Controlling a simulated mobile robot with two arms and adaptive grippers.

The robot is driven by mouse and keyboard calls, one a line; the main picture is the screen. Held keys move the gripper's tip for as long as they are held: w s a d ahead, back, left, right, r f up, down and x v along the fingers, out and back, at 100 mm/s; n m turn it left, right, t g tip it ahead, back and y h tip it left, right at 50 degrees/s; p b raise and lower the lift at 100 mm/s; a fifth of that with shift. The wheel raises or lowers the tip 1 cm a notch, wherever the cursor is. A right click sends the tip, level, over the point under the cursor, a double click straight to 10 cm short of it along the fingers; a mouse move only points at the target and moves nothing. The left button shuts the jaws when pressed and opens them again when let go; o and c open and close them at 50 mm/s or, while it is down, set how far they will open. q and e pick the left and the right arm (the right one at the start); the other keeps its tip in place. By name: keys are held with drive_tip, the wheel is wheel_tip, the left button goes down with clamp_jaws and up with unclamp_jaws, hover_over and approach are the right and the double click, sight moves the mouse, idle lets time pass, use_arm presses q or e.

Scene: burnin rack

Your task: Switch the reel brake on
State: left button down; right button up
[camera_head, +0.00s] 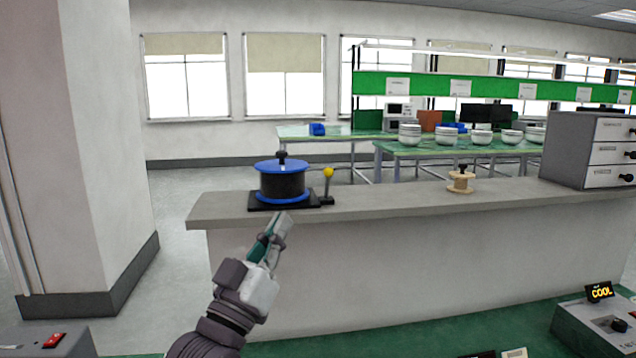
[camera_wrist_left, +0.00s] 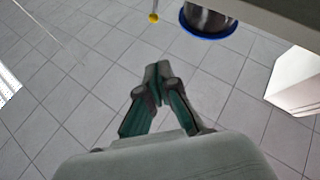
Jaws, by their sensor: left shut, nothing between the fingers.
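The reel (camera_head: 282,181), a dark drum between blue flanges, stands on a black base plate (camera_head: 262,204) on the grey ledge. The brake lever has a yellow ball knob (camera_head: 328,172) on a short dark stem and stands upright just right of the reel. In the left wrist view the yellow knob (camera_wrist_left: 153,17) and the reel's blue flange (camera_wrist_left: 207,32) show at the top. My left gripper (camera_head: 279,222) is shut and empty, in front of and below the reel's base, apart from the lever. Its closed fingertips also show in the wrist view (camera_wrist_left: 157,75). My right gripper is not in view.
The grey ledge (camera_head: 400,199) runs across the middle, with a small wooden spool (camera_head: 460,181) and a grey drawer cabinet (camera_head: 568,150) at its right. A pillar (camera_head: 105,150) stands at left. A box with a COOL display (camera_head: 599,292) sits at lower right.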

sight(328, 184)
use_arm(q)
drive_tip(key=shift+w+d+f+p+x, duration=0.2)
drive_tip(key=shift+f+p+x, duration=0.35)
drive_tip(key=shift+x, duration=1.6)
drive_tip(key=shift+w+d+f+p+x, duration=0.2)
drive_tip(key=shift+p+x, duration=0.55)
drive_tip(key=shift+x, duration=1.4)
drive_tip(key=shift+w+d+f+p+x, duration=0.15)
drive_tip(key=shift+f+p+x, duration=0.4)
drive_tip(key=shift+x, duration=1.6)
drive_tip(key=shift+r, duration=0.15)
drive_tip(key=shift+a, duration=0.1)
